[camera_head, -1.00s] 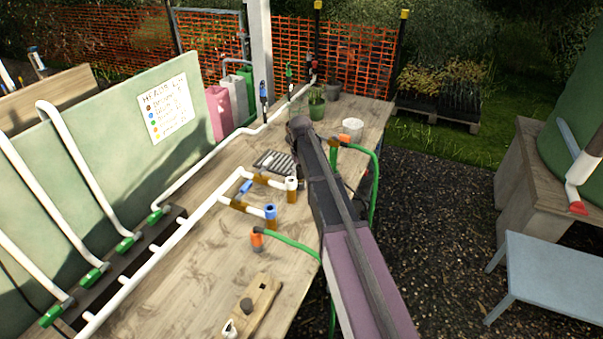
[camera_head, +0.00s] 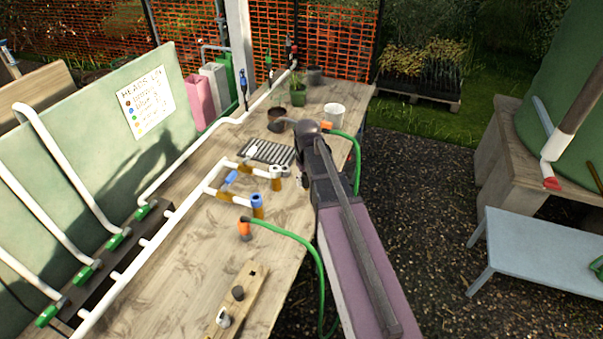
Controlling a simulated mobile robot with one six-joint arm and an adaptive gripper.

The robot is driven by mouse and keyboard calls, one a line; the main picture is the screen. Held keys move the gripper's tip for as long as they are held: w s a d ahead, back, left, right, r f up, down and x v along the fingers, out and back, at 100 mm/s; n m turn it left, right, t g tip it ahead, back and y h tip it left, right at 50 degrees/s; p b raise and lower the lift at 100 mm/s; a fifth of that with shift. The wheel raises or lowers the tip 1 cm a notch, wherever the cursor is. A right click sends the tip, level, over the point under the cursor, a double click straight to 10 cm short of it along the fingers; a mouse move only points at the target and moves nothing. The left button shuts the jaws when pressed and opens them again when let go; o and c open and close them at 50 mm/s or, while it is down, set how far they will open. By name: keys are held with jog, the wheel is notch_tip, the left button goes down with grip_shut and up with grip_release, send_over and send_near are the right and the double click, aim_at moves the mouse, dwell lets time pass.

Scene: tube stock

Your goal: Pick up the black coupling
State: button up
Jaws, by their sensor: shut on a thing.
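A short dark round piece (camera_head: 238,292) stands on a wooden strip (camera_head: 252,280) near the front of the bench, beside a small white fitting (camera_head: 223,317). I cannot tell whether this dark piece is the black coupling. No other piece can be made out clearly as the black coupling. My arm reaches across the right side of the bench, with its dark joint above the bench near the slatted grey tray. My gripper is hidden behind my arm, so its jaws and anything between them do not show.
White pipework with a blue-ended stub (camera_head: 257,201) and a white-ended stub (camera_head: 274,172) lies left of my arm. An orange hose connector (camera_head: 244,229) with a green hose (camera_head: 300,242) is nearer. Pots and a white cup (camera_head: 334,113) stand at the back. A blue-grey low table (camera_head: 535,250) is at right.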

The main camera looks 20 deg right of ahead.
jog(key=shift+s+d, duration=0.1)
jog(key=shift+s, duration=0.3)
jog(key=shift+r, duration=0.15)
dwell(0.4)
jog(key=shift+r+p, duration=2.4)
jog(key=shift+p, duration=0.15)
